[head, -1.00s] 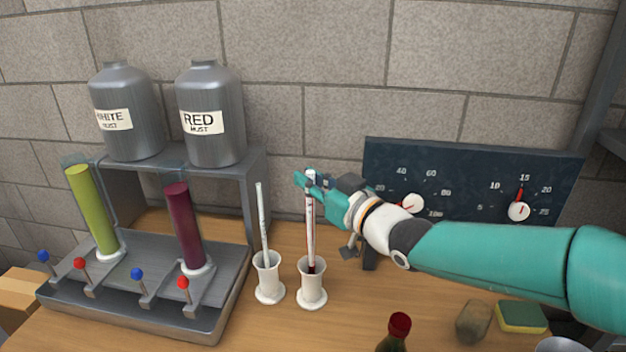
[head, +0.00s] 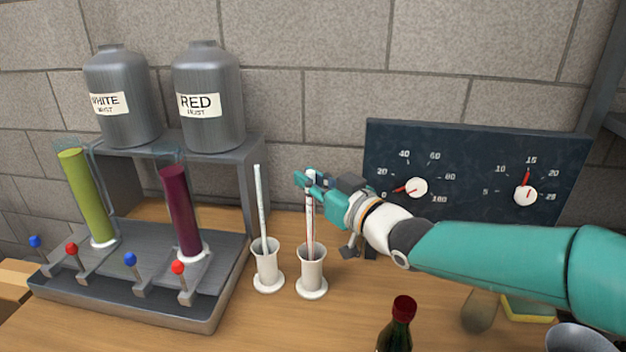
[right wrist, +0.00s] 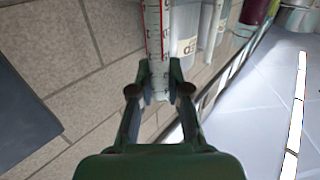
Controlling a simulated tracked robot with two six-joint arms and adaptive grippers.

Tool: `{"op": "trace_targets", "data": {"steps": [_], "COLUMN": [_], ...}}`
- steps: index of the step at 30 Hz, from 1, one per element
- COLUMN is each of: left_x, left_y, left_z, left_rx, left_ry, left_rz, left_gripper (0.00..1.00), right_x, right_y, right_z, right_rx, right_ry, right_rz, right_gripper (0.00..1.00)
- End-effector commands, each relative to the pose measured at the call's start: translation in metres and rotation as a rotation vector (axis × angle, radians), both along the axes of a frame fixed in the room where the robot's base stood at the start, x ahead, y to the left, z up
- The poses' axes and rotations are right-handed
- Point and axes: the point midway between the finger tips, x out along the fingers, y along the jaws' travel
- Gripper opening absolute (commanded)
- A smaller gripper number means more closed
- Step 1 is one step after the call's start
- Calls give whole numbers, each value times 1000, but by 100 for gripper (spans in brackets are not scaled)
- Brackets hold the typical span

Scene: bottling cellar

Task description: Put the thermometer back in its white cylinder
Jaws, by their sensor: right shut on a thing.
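The thermometer (head: 310,225) is a pale upright rod with a red line. My right gripper (head: 309,181) is shut on it near its top. Its lower end is inside the mouth of the right white cylinder (head: 312,276) and hidden by the wall. In the right wrist view the rod (right wrist: 155,45), with red and dark marks, stands between the fingertips (right wrist: 159,88). A second white cylinder (head: 267,272) stands just left, with another pale rod (head: 262,205) leaning slightly in it. My left gripper is not in view.
A grey rack with levers (head: 130,285) and coloured tubes stands at left, below two grey must jugs (head: 210,125). A dark dial panel (head: 470,150) stands behind my right arm. A red-capped bottle (head: 398,325), a brown lump (head: 480,311) and a sponge (head: 528,309) are at front right.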

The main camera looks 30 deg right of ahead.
Motion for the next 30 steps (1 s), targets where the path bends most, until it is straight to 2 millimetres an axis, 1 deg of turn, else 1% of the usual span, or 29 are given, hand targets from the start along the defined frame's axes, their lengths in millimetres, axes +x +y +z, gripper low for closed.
{"op": "trace_targets", "data": {"steps": [1, 6, 14, 15, 20, 30], "left_x": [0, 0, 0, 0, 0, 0], "left_y": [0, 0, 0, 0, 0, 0], "left_z": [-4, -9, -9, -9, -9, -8], "left_rx": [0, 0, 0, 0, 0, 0], "left_ry": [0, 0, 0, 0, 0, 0], "left_rz": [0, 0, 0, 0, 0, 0], "left_gripper": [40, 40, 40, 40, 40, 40], "right_x": [0, 0, 0, 0, 0, -2], "right_y": [0, 0, 0, 0, 0, -1], "right_z": [-4, -9, -8, -8, -8, -9], "right_rx": [0, 0, 0, 0, 0, 0], "right_ry": [-1, -1, -1, -1, -1, 0], "right_rz": [0, 0, 0, 0, 0, -1], "right_gripper": [0, 0, 0, 17, 44, 45]}}
